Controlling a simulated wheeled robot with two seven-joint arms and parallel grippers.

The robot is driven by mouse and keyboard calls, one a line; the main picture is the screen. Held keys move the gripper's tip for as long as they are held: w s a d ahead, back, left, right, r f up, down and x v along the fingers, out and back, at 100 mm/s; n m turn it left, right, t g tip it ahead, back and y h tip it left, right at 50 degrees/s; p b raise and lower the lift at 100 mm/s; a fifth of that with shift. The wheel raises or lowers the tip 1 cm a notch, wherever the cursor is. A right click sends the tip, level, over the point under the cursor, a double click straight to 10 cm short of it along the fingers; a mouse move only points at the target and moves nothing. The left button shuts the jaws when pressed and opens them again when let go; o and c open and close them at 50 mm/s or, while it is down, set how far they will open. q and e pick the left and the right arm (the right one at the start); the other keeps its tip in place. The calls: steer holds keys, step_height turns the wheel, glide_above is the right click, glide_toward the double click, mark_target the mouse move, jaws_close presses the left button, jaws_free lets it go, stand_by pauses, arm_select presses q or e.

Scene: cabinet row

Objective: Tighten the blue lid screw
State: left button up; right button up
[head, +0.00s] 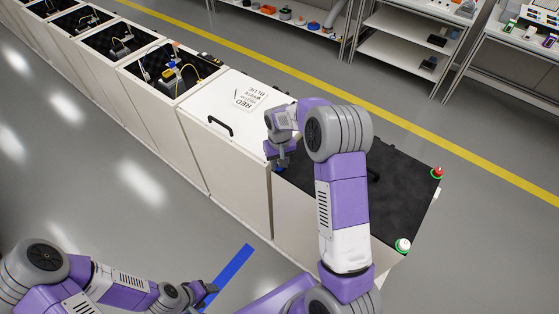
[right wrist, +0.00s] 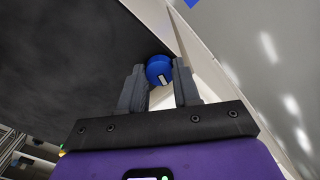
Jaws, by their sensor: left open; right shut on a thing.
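The blue lid screw (right wrist: 159,69) sits at a corner of the black lid (head: 345,192) in the right wrist view. It is a round blue knob with a small white mark. My right gripper (right wrist: 160,88) has one finger on each side of the knob and is shut on it. In the head view my right gripper (head: 281,160) is at the lid's left corner and hides most of the screw. My left gripper (head: 196,293) is open and empty, low over the floor, away from the cabinets.
A red screw (head: 437,173) and a white screw (head: 403,246) stand at other corners of the lid. A sheet reading red, white, blue (head: 251,97) lies on the white cabinet lid (head: 217,92) beside it. Open cabinets with wired parts continue left. The floor in front is free.

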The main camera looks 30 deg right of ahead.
steer(key=m+p, duration=0.1)
steer(key=m, duration=0.2)
steer(key=shift+r+m, duration=0.1)
steer(key=shift+m, duration=0.2)
steer(key=m+p, duration=0.1)
steer(key=m, duration=0.2)
steer(key=shift+m, duration=0.3)
steer(key=m+p, duration=0.2)
steer(key=m, duration=0.2)
steer(key=shift+m+p, duration=0.65)
steer(key=shift+m, duration=0.65)
steer(key=o, duration=1.1)
steer(key=shift+c, duration=0.2)
